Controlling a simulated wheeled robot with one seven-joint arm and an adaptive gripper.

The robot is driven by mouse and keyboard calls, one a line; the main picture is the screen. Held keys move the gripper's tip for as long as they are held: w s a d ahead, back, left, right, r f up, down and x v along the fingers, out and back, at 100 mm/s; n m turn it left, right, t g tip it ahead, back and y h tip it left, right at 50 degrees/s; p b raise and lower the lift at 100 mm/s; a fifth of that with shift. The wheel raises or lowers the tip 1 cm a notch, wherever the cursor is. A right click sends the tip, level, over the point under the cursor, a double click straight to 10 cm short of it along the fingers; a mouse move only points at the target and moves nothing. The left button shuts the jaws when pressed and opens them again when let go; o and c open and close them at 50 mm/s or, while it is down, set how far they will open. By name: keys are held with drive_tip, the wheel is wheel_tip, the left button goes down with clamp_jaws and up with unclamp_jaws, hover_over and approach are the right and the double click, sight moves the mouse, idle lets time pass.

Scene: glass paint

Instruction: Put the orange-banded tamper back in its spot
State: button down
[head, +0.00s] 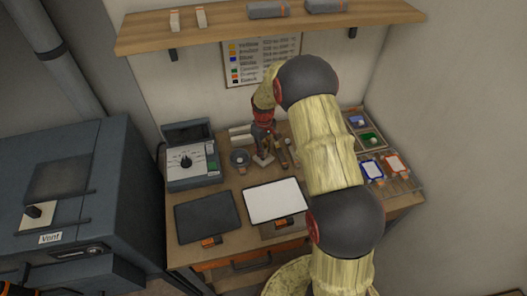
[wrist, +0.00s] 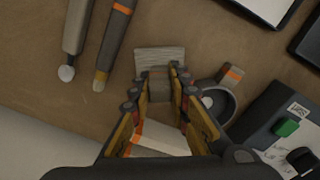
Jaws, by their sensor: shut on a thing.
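My gripper (head: 262,150) is over the back middle of the workbench, pointing down. In the wrist view its fingers (wrist: 161,85) are closed around the narrow part of what looks like the tamper. The tamper's pale grey, flat block end (wrist: 160,58) shows just beyond the fingertips. It also shows as a pale shape below my gripper in the head view (head: 263,161). I cannot tell whether the block touches the bench.
An orange-banded tool (wrist: 115,40) and a white-tipped tool (wrist: 75,40) lie beside the tamper. A round grey holder with an orange tag (wrist: 217,100) and a control box (head: 190,160) are on the other side. White blocks (head: 240,130) stand behind. A white sheet (head: 272,201) lies in front.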

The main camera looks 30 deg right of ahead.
drive_tip(key=shift+f, duration=0.3)
idle(0.4)
drive_tip(key=c, duration=1.6)
unclamp_jaws()
wheel_tip(320, 180, up, 12)
